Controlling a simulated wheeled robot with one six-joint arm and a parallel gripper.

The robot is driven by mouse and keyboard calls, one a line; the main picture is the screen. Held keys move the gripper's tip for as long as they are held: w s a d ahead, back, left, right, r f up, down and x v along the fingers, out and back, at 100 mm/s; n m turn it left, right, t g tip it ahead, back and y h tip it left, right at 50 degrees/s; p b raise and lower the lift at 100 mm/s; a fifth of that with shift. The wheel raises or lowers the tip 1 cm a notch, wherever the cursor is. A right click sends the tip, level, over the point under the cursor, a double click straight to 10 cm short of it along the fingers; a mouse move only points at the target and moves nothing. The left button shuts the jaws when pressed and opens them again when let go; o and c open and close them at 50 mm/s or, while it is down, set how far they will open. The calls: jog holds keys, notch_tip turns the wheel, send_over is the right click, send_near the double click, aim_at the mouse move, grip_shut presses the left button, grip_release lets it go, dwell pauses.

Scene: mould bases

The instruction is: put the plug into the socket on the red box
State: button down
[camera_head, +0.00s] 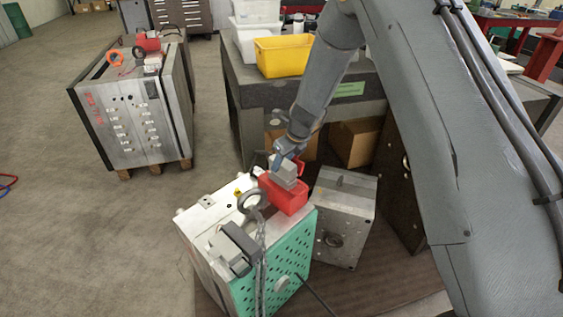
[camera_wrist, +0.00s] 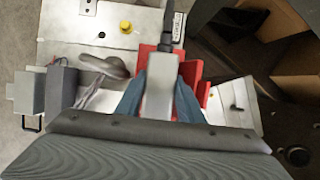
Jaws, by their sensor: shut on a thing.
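The red box (camera_head: 286,196) sits on top of the white and green mould base (camera_head: 270,262). The red box also shows in the wrist view (camera_wrist: 203,92), partly hidden under my gripper. My gripper (camera_head: 288,172) is above the red box, and its two blue fingers (camera_wrist: 160,90) are shut on a light grey block, the plug (camera_wrist: 160,97). A dark cable (camera_wrist: 167,28) runs from the plug's far end. The plug is over or at the red box; I cannot tell whether it is in the socket, which is hidden.
A lifting eye with a chain (camera_head: 253,203) and a grey connector block (camera_head: 233,249) stand on the mould base left of the red box. A grey mould block (camera_head: 345,205) is close on the right. A bench with a yellow bin (camera_head: 283,57) stands behind.

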jog(key=shift+f, duration=0.45)
dwell(0.6)
jog(key=c, duration=1.1)
grip_release()
jog(key=shift+w+d, duration=0.1)
jog(key=shift+d, duration=0.05)
jog(key=v, duration=0.6)
jog(key=shift+r+b, duration=0.2)
jog(key=shift+b, duration=0.15)
jog(key=shift+s+d+r, duration=0.1)
jog(key=shift+s+r, duration=0.4)
jog(key=shift+r, duration=0.25)
jog(key=s+d+r+n+h, duration=0.1)
jog(key=s+d+r+n, duration=0.1)
jog(key=s+d+n, duration=0.4)
jog(key=s+d+r+n+g+h, duration=0.1)
jog(key=s+d+r+n, duration=0.2)
jog(key=s+n, duration=0.9)
jog(key=s+d+r+n+g+h, duration=0.1)
jog(key=s+d+r+n, duration=0.2)
jog(key=s+d+n, duration=0.5)
jog(key=shift+s+d+r+n, duration=0.1)
jog(key=shift+s+d+n, duration=0.05)
jog(key=shift+s, duration=0.6)
jog(key=shift+s+d+r+n, duration=0.1)
jog(key=shift+s+d, duration=0.05)
jog(key=shift+s, duration=0.6)
jog(key=shift+s+d+r+n, duration=0.1)
jog(key=shift+s+d+n, duration=0.05)
jog(key=shift+s, duration=0.65)
